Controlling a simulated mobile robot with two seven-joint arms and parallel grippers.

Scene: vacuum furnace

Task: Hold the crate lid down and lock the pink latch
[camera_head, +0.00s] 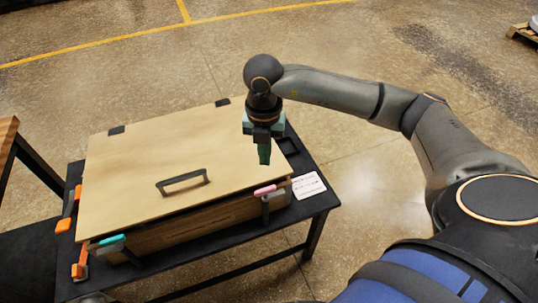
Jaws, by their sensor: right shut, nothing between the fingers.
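The wooden crate (190,232) stands on a black table, and its pale lid (150,165) lies over the top with a dark handle (182,182) near the front. The lid looks lowered; a dark gap shows along the front edge. The pink latch (265,190) is on the crate's front, near the right corner. A teal latch (112,243) is on the front near the left corner. My right gripper (264,160) points down, shut and empty, over the lid's right edge, behind the pink latch. I cannot tell if it touches the lid. My left gripper is not in view.
The black table (310,208) has a white card (308,185) at its right and orange clamps (80,262) at its left. A wooden-topped bench (8,135) stands at far left. The floor behind is clear.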

